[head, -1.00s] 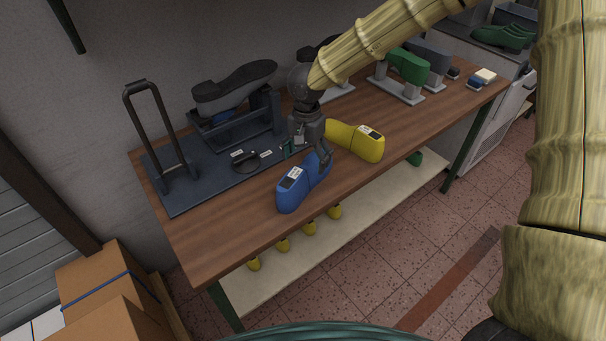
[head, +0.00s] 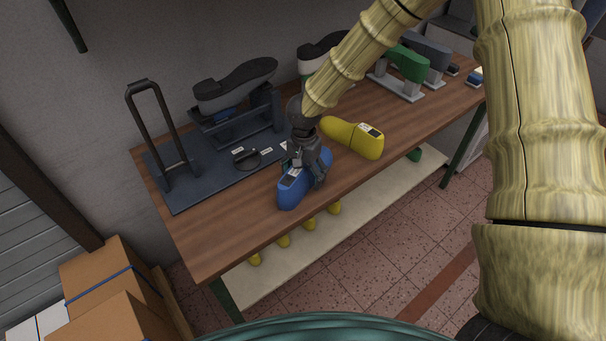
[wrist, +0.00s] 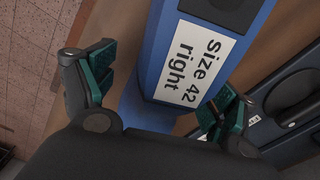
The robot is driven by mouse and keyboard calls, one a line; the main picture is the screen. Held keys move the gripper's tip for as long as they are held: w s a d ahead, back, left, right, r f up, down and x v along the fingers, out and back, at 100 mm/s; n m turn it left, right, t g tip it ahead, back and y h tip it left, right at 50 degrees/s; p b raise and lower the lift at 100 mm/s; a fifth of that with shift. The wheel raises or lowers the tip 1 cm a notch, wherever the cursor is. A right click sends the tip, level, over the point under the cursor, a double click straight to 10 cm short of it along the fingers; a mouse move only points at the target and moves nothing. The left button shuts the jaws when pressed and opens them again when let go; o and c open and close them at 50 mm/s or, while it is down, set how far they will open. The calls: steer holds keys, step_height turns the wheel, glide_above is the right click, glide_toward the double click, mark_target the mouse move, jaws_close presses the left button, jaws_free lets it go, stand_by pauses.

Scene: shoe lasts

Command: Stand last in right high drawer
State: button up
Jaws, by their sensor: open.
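A blue shoe last (head: 291,192) lies on the wooden bench near its front edge. In the wrist view the blue last (wrist: 154,50) carries a white label reading "Size 42 right". My gripper (head: 305,178) is at the blue last, over its middle. In the wrist view my gripper (wrist: 155,95) is open, with one green-padded finger on each side of the last. I cannot tell whether the pads touch it. A yellow last (head: 354,138) with a white label lies to the right on the bench. No drawer can be made out in these views.
A dark press stand (head: 235,120) with a shoe sole stands at the back left on a dark mat (head: 185,198). Green and grey lasts stand on holders (head: 400,88) at the back right. Cardboard boxes (head: 105,278) are on the floor at left.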

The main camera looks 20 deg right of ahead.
steer(key=c, duration=1.6)
steer(key=shift+r, duration=0.1)
